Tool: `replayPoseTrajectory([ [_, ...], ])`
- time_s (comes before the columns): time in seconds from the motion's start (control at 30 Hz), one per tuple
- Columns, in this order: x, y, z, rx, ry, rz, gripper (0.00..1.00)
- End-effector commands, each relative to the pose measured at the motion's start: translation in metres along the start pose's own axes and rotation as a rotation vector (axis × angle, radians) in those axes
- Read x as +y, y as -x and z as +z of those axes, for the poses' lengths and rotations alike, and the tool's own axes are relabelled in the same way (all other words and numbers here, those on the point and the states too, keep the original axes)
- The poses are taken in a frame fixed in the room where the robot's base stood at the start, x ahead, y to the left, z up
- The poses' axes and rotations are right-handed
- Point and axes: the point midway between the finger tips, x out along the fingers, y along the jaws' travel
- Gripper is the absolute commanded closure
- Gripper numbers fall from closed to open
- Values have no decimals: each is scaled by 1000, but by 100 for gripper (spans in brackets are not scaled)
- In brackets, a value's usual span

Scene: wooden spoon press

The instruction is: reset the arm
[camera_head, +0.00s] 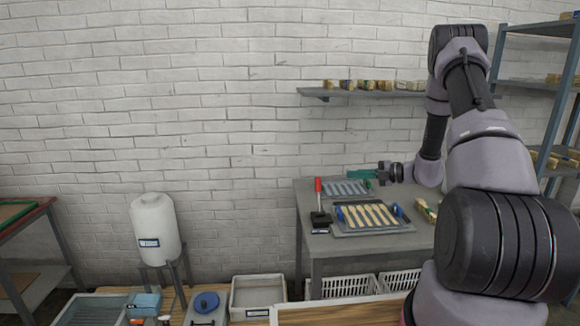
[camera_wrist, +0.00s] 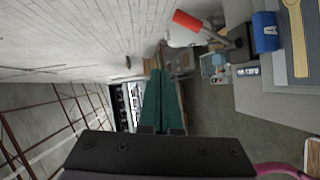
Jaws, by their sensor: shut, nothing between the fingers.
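My gripper (camera_head: 356,175) has green fingers and is held above the back of the grey worktable (camera_head: 345,246), pointing left in the head view. In the wrist view my gripper (camera_wrist: 160,78) shows its two green fingers side by side, shut and empty. My arm reaches up along the right of the head view and comes down behind the table's right part. A tray of wooden spoons (camera_head: 368,216) lies on the table below the gripper. A red-handled press (camera_head: 319,188) stands at the table's left edge; its red handle (camera_wrist: 188,20) shows in the wrist view.
A slotted grey tray (camera_head: 345,188) lies at the table's back. A wall shelf (camera_head: 375,93) with small blocks hangs above the gripper. A metal rack (camera_head: 540,82) stands at right. A white tank (camera_head: 156,228) and bins (camera_head: 257,292) are at lower left. Air left of the gripper is clear.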

Motion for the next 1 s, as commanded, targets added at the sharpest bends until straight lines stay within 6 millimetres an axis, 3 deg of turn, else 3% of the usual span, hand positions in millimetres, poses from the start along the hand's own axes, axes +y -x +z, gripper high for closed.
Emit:
replayPoseTrajectory([
  [0.03, 21, -2, -12, 32, 91, -22, 100],
  [0.2, 85, -1, -71, 183, 515, -129, 100],
  [0.4, 138, 13, -147, 385, 1051, -238, 100],
  [0.7, 184, 58, -247, 714, 1858, -364, 100],
  [1.0, 206, 118, -319, 1116, 2636, -489, 100],
])
